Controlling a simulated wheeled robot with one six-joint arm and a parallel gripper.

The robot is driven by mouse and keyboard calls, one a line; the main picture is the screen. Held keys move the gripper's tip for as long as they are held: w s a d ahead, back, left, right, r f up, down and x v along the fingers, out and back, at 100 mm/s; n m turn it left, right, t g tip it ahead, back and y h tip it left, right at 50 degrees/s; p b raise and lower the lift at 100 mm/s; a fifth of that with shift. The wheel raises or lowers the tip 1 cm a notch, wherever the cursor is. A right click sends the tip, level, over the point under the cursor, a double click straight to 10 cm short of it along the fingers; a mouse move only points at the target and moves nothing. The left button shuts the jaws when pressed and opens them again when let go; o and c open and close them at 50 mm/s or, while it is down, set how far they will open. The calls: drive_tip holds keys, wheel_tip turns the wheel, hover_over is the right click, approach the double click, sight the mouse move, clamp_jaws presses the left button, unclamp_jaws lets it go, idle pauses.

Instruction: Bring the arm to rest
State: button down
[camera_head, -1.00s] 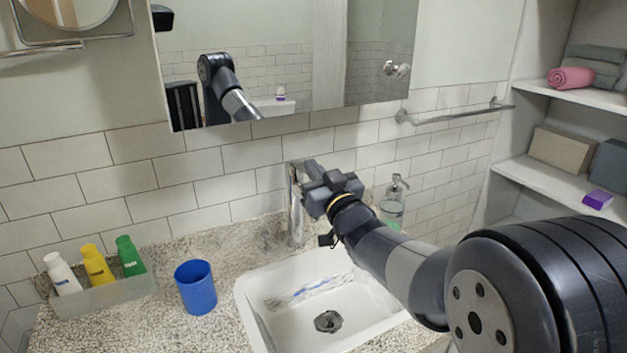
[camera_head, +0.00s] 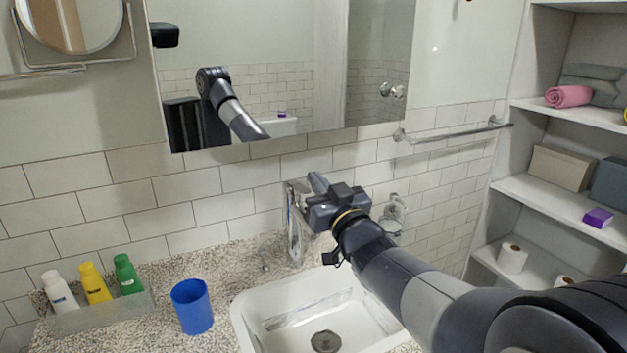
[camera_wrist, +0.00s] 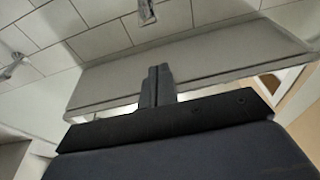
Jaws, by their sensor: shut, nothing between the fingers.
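My gripper (camera_head: 318,185) is at the end of my dark arm, which reaches in from the lower right over the sink. In the head view it is raised beside the faucet, in front of the tiled wall. In the wrist view its two fingers (camera_wrist: 158,84) are together with nothing between them. The fingers partly hide the cabinet-like grey panel behind them in that view.
A blue cup (camera_head: 192,306) and a tray of bottles (camera_head: 100,312) stand left on the counter. Shelves (camera_head: 555,195) and a towel bar (camera_head: 455,133) are right.

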sight(311, 191)
drive_tip(key=v, duration=0.6)
drive_tip(key=shift+s, duration=0.15)
drive_tip(key=shift+r, duration=0.1)
drive_tip(key=w+a, duration=0.1)
drive_tip(key=w, duration=0.2)
drive_tip(key=w+a+f+b, duration=0.1)
drive_tip(key=w, duration=0.1)
drive_tip(key=w+a+f, duration=0.1)
drive_tip(key=w, duration=0.2)
drive_tip(key=shift+w+a+f, duration=0.1)
drive_tip(key=shift+w+a, duration=0.15)
drive_tip(key=shift+w, duration=0.1)
drive_tip(key=shift+f, duration=0.1)
idle(0.4)
